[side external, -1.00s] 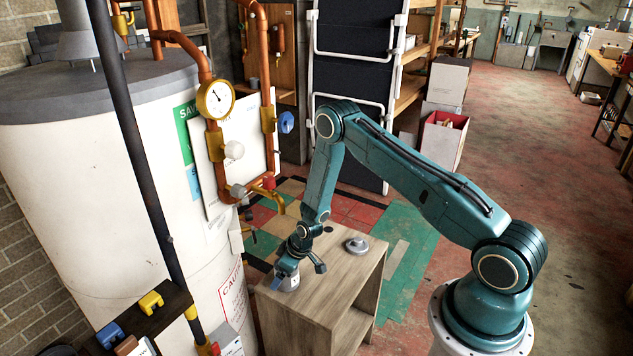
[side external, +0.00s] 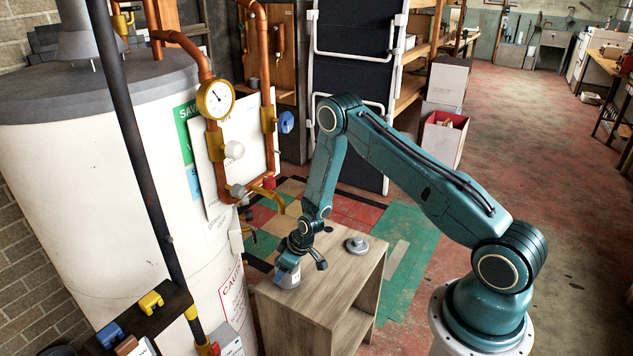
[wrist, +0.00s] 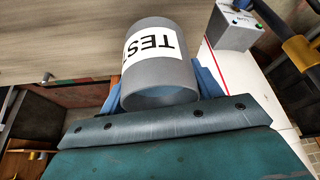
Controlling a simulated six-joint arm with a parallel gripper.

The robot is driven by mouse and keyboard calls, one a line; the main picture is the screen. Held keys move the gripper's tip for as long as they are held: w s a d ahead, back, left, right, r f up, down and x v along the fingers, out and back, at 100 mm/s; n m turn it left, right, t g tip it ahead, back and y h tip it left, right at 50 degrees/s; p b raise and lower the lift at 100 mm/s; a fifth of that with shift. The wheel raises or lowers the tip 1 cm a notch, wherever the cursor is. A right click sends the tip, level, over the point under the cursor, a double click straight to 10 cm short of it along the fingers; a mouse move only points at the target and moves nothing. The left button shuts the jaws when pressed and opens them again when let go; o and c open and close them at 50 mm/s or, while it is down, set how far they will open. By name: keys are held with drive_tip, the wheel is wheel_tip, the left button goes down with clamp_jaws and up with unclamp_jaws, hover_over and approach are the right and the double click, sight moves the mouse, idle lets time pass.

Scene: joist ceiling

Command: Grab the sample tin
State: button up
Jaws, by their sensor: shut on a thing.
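The sample tin (side external: 287,276) is a small grey cylinder with a white label, at the front left of the wooden cabinet's top. In the wrist view the tin (wrist: 160,68) shows its open round end and part of the label, reading "TEST". My gripper (side external: 286,264) is shut on the tin, with blue fingers on both sides of it in the wrist view. Whether the tin's base touches the cabinet top is hard to tell. A grey round lid with a knob (side external: 356,245) lies on the cabinet top, apart from the tin.
The wooden cabinet (side external: 325,262) has an open front. The white tank (side external: 110,200) stands close on the left, with copper pipes (side external: 268,130) and a gauge (side external: 215,99) above. A dark shelf (side external: 140,320) with clamps is at lower left. Open floor lies to the right.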

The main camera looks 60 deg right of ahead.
drive_tip(key=r, duration=0.3)
drive_tip(key=s+r, duration=0.1)
drive_tip(key=r, duration=0.1)
drive_tip(key=shift+r, duration=0.25)
drive_tip(key=s, duration=1.8)
drive_tip(key=shift+s, duration=0.3)
